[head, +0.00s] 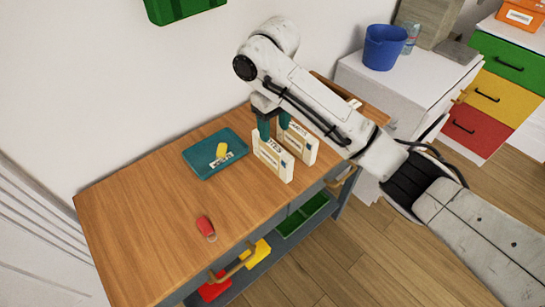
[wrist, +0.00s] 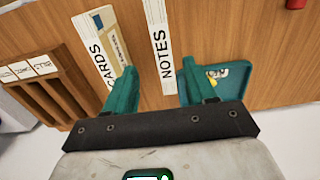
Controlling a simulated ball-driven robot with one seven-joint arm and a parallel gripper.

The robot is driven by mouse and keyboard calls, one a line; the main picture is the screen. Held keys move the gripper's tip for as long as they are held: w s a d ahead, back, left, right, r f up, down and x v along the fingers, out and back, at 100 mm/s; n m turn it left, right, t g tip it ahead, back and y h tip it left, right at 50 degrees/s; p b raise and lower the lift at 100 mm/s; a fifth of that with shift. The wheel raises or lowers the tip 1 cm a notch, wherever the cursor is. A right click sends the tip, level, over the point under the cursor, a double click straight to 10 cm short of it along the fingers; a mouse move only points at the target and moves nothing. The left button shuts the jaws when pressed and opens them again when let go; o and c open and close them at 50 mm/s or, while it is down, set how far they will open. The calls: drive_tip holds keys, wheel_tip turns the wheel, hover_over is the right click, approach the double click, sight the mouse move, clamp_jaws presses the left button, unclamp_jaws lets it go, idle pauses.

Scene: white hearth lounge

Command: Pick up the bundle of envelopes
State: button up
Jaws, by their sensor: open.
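My gripper (head: 274,123) has teal fingers and is open, pointing down over the wooden table. A cream upright holder marked NOTES (head: 272,160) stands just below it. In the wrist view the NOTES label (wrist: 161,45) shows between the fingertips (wrist: 164,82), with nothing gripped. A second cream holder marked CARDS (wrist: 96,45) stands beside it, near the left finger in that view. It also shows behind the NOTES holder in the head view (head: 301,143). I cannot tell for sure which thing is the bundle of envelopes.
A teal tray (head: 197,168) holds a yellow item (head: 222,150) and a white labelled item. A red object (head: 205,226) lies near the front edge. A slotted wooden rack (wrist: 55,95) stands beyond CARDS. A white cabinet with a blue bucket (head: 384,47) is behind. The left tabletop is clear.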

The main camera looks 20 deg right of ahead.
sight(272, 144)
drive_tip(key=f, duration=0.9)
drive_tip(key=shift+a, duration=0.3)
drive_tip(key=shift+r, duration=0.1)
drive_tip(key=shift+c, duration=0.4)
clamp_jaws()
